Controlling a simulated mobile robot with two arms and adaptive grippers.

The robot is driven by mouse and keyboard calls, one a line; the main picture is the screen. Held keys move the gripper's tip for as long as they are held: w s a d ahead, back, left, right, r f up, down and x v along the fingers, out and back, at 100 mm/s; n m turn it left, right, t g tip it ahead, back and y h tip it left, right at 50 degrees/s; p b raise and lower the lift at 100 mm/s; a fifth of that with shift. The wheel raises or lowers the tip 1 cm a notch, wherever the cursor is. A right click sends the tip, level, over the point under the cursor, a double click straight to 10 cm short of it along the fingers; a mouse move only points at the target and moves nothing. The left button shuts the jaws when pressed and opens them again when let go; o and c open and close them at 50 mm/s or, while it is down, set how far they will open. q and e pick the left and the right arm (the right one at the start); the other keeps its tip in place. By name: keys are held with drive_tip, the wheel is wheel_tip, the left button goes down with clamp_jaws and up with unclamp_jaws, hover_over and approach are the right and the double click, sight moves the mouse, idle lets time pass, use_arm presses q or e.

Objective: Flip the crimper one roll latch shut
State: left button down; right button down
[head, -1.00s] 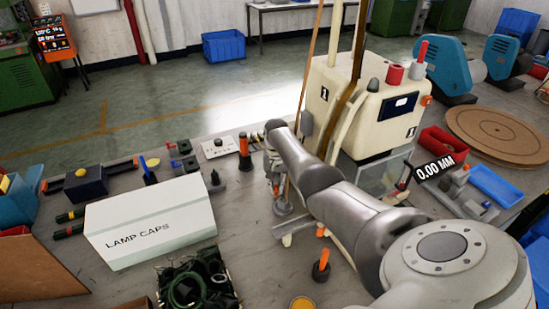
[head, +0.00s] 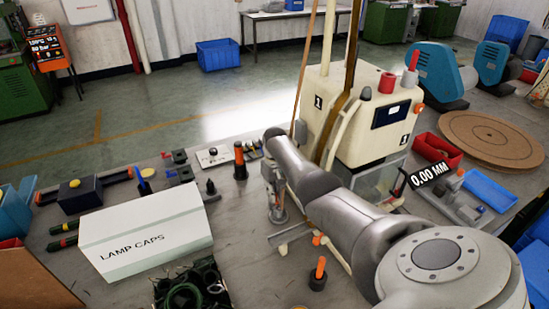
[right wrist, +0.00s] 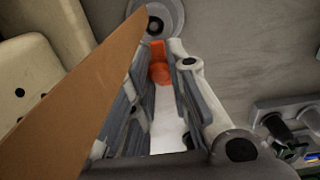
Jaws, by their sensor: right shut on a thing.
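Crimper one (head: 357,110) is a cream machine marked 1, standing at the back of the bench. My right gripper (head: 278,214) is low at its front left side, with my arm covering part of the machine. In the right wrist view its two fingers (right wrist: 160,58) close around a small orange piece (right wrist: 159,70), which looks like the roll latch. I cannot tell from the picture how far the latch is turned. In the head view the latch is not clearly visible at the gripper. My left gripper is out of view.
A brown strip (right wrist: 85,95) crosses close past the fingers, with a round grey part (right wrist: 158,18) beyond the tips. A LAMP CAPS box (head: 145,235) stands left. An orange-handled tool (head: 318,272) stands in front of the gripper. Red (head: 437,150) and blue (head: 490,190) trays lie right.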

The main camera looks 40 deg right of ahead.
drive_tip(key=c, duration=1.3)
unclamp_jaws()
drive_tip(key=shift+c, duration=0.2)
wheel_tip(320, 180, up, 12)
